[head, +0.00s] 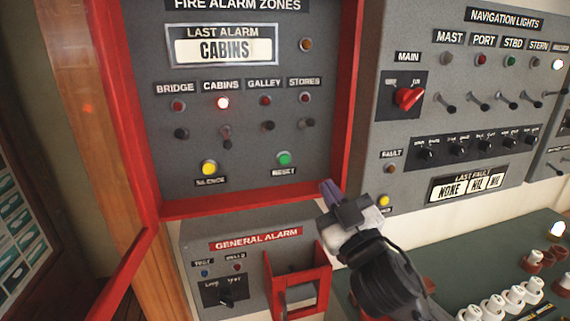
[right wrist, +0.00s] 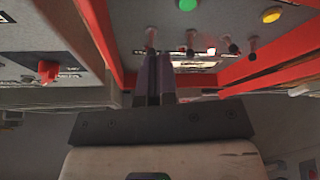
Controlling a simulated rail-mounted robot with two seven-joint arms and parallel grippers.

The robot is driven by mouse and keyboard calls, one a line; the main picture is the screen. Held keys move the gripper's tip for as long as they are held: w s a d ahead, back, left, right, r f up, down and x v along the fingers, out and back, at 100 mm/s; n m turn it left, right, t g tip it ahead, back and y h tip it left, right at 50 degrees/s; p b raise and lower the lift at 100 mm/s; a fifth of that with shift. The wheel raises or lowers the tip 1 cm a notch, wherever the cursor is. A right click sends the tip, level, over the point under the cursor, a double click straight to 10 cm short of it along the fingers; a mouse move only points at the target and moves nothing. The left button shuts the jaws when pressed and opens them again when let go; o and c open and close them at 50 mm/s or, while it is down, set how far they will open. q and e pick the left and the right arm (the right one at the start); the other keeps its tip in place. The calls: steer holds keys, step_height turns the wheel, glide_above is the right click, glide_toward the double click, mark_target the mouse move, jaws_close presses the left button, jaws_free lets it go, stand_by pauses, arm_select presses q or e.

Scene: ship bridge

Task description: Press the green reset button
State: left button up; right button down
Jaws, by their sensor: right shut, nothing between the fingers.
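The green reset button (head: 284,158) sits at the lower right of the grey fire alarm panel (head: 240,150), above the label RESET. It also shows at the top edge of the right wrist view (right wrist: 187,5). My right gripper (head: 328,190) is shut and empty, its purple fingers close together. In the head view it is below and to the right of the button, by the lower right corner of the red frame, and apart from the button. Its fingers also show in the right wrist view (right wrist: 154,78). My left gripper is in neither view.
The red frame (head: 240,200) stands out around the panel, with its door swung open at left. A yellow silence button (head: 209,168) is left of the green one. A red guard (head: 297,290) is below; the navigation lights panel (head: 465,110) is right.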

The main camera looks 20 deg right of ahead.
mark_target(284, 160)
steer(key=a+y, duration=0.1)
steer(key=y, duration=0.2)
steer(key=s+a+r+y, duration=0.1)
steer(key=a+y, duration=0.1)
steer(key=y, duration=0.1)
steer(key=a+r+y, duration=0.1)
steer(key=y, duration=0.2)
steer(key=shift+s+a+g+y, duration=0.25)
steer(key=shift+s+g+y, duration=0.05)
steer(key=shift+s+y, duration=0.1)
steer(key=shift+w, duration=0.1)
steer(key=shift+w+d+b, duration=0.2)
steer(key=shift+w+b, duration=0.25)
steer(key=shift+w, duration=3.85)
